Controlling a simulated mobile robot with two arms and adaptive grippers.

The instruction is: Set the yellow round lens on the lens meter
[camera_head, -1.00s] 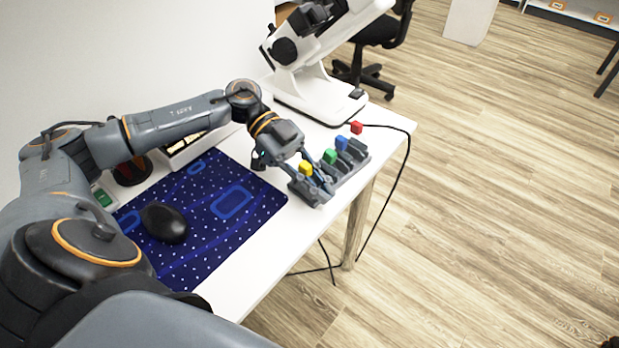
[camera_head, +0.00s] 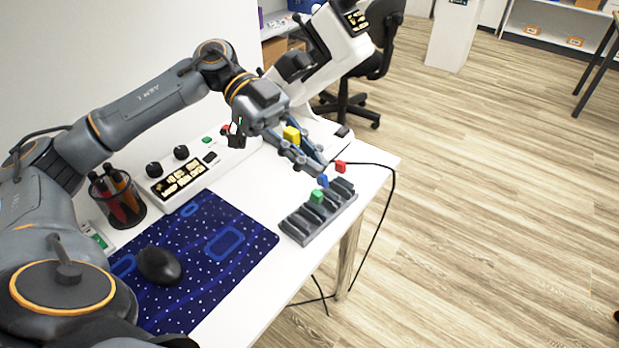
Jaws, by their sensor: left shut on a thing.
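My left gripper (camera_head: 303,153) is shut on the yellow lens (camera_head: 291,134), of which I see only a yellow block-like part at the fingers. Its round shape cannot be made out. The gripper holds it raised above the table, in front of the lens meter (camera_head: 345,38), a white instrument with a tilted body at the back of the table. The arm hides part of the lens meter's base. A dark slotted rack (camera_head: 292,232) stands at the table's right edge, below and right of the gripper. My right gripper is not in view.
Green (camera_head: 317,196), blue (camera_head: 322,181) and red (camera_head: 340,166) blocks show at the rack. A control box with knobs (camera_head: 170,183), a pen cup (camera_head: 128,210), a blue mat (camera_head: 236,262) and a black mouse (camera_head: 158,266) lie left. A black cable hangs off the right edge.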

